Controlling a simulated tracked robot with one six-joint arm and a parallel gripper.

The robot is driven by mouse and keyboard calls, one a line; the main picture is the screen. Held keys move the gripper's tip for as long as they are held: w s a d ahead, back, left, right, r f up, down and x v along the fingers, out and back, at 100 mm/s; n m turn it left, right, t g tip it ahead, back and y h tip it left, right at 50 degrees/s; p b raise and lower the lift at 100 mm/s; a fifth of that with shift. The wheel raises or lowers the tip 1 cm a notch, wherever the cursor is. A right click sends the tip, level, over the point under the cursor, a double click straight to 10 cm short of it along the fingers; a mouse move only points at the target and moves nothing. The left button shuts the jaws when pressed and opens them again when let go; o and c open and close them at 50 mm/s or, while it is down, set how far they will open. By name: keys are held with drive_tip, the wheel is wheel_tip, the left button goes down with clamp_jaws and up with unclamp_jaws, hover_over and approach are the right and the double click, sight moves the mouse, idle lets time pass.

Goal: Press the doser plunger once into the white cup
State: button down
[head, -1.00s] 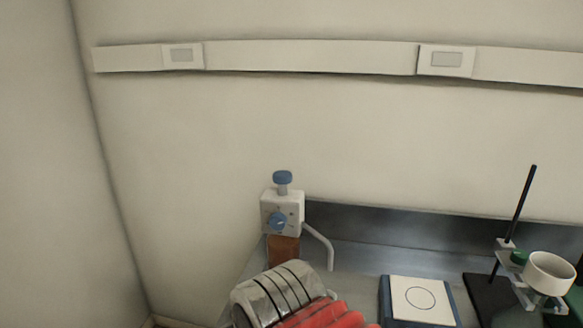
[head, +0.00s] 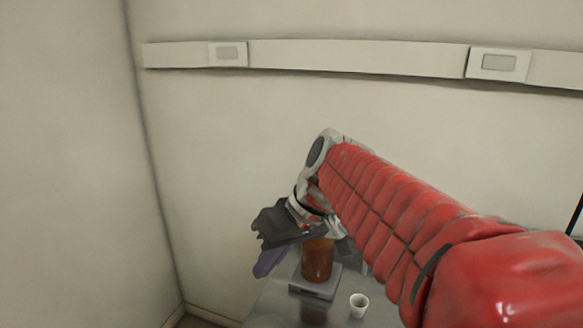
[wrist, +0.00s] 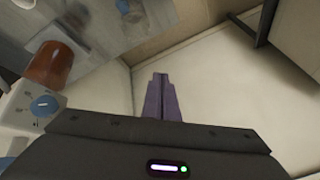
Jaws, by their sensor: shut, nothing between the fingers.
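The doser's brown bottle (head: 318,262) stands on a grey base at the back of the bench; my arm hides the doser's head in the head view. In the wrist view the bottle (wrist: 50,65), the white doser head (wrist: 22,103) and its blue dial (wrist: 44,105) are at the left edge. A blue part at the lower left edge may be the plunger. The small white cup (head: 359,305) stands upright on the bench, right of the bottle. My gripper (head: 262,268) is left of the bottle in the head view. Its purple fingers (wrist: 160,80) are shut and empty.
Pale walls meet in a corner left of the bench. A white rail (head: 355,56) with sockets runs along the back wall. A black rod (head: 576,215) shows at the right edge. My red arm covers much of the bench.

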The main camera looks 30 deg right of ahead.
drive_tip(key=w+d+r+n+t+y, duration=0.1)
drive_tip(key=w+d+r+y, duration=0.1)
drive_tip(key=w+d+r, duration=0.4)
drive_tip(key=w+d+r+n+t+y, duration=0.2)
drive_tip(key=w+d, duration=0.1)
drive_tip(key=d, duration=0.4)
drive_tip(key=d+r+n+t+y, duration=0.1)
drive_tip(key=d+r+n+t, duration=0.1)
drive_tip(key=d, duration=0.7)
drive_tip(key=d+r+n+t+y, duration=0.1)
drive_tip(key=d+r, duration=0.3)
drive_tip(key=d, duration=0.6)
drive_tip(key=shift+n+t, duration=0.4)
drive_tip(key=shift+n, duration=0.1)
